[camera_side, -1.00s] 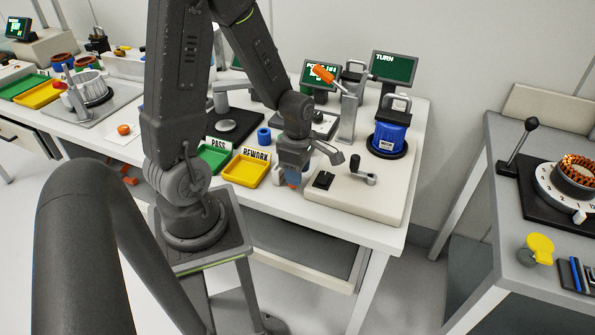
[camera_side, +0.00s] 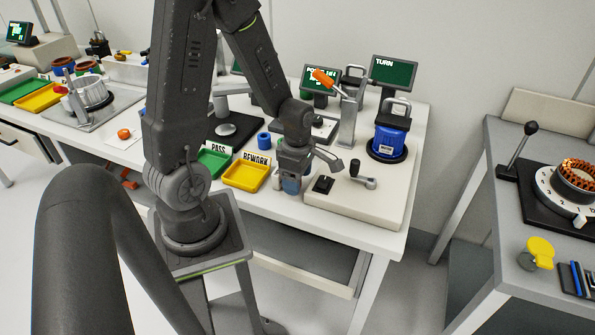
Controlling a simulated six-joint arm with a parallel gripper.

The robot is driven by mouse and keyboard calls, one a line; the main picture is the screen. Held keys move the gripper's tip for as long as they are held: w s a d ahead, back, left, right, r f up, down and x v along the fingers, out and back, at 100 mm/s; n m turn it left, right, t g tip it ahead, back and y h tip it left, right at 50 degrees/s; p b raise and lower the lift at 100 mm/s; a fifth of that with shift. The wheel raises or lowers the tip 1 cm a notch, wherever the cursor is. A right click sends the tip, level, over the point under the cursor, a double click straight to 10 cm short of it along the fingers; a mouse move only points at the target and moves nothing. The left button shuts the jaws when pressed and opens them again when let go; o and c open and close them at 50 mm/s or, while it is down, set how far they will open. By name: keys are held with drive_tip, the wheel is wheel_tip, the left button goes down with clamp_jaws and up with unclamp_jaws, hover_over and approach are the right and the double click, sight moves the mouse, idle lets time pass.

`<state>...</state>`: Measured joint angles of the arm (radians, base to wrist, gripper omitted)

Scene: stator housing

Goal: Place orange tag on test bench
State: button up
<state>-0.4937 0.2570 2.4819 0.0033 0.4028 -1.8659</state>
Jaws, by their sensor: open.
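My gripper (camera_side: 291,187) points down at the front of the middle bench (camera_side: 370,236), between the yellow REWORK tray and the cream fixture plate. Its jaws are open, and a bluish patch shows at the fingertips; I cannot tell whether this is part of the gripper or something beyond it. I cannot make out an orange tag for certain. A small round orange item (camera_side: 124,134) lies on a white sheet at the left of the bench, well away from my gripper.
A green PASS tray (camera_side: 213,163) and the yellow REWORK tray (camera_side: 246,174) lie left of my gripper. A cream plate with a crank (camera_side: 365,178) is to the right. A blue stator housing (camera_side: 389,138) and an orange-handled clamp (camera_side: 323,77) stand behind.

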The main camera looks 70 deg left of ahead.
wheel_tip(320, 180, up, 12)
drive_tip(key=s+d+r+m+t, duration=0.2)
drive_tip(key=d+r+m, duration=0.3)
drive_tip(key=m, duration=0.8)
drive_tip(key=s+d+r+m+t, duration=0.3)
drive_tip(key=d+r+m, duration=0.2)
drive_tip(key=m, duration=0.9)
drive_tip(key=shift+d+r+t, duration=0.25)
drive_tip(key=shift+d+t, duration=0.05)
drive_tip(key=shift+d, duration=1.2)
drive_tip(key=shift+w, duration=0.1)
